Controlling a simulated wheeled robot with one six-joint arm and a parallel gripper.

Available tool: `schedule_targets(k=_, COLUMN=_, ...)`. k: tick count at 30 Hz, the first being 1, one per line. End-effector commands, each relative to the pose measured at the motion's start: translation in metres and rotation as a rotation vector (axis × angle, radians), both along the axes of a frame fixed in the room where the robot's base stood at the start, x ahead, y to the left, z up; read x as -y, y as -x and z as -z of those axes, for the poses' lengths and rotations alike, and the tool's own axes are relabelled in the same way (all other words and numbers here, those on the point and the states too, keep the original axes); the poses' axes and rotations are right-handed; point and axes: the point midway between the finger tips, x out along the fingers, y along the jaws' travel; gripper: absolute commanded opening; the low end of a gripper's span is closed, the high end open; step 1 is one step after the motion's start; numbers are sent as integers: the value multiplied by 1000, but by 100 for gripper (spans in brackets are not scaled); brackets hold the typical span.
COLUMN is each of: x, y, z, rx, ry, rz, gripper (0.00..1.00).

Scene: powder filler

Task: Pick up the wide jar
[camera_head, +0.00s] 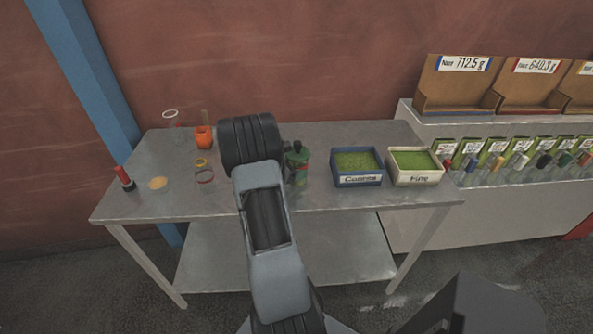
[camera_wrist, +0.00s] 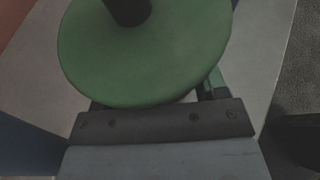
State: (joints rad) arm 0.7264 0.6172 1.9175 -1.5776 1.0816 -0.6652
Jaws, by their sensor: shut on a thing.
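The wide jar (camera_head: 298,157) stands at the middle of the steel table, just right of my arm, with a green top and a dark knob. Its lower part is hard to make out. In the wrist view its round green lid (camera_wrist: 150,60) fills the upper middle, with the dark knob at the top edge. My gripper (camera_wrist: 160,118) is close against the near side of the jar and shut on it, below the lid. The lid hides most of the fingers; a bit of one shows at the right.
The table (camera_head: 195,197) also holds a blue-rimmed Coarse tray (camera_head: 358,181) and a white Fine tray (camera_head: 414,178), right of the jar. An orange cup (camera_head: 203,138), rings (camera_head: 204,176) and a red-and-black item (camera_head: 125,179) are at left. A shelf (camera_head: 500,222) stands at the right.

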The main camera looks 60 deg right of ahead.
Motion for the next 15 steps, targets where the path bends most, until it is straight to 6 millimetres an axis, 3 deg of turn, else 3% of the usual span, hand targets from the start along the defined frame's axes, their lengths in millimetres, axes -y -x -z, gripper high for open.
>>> schedule_targets(k=8, x=0, y=0, z=-13, rx=3, ry=4, rz=1, gripper=43)
schedule_targets(k=15, x=-5, y=8, z=-43, rx=4, ry=3, rz=1, gripper=43)
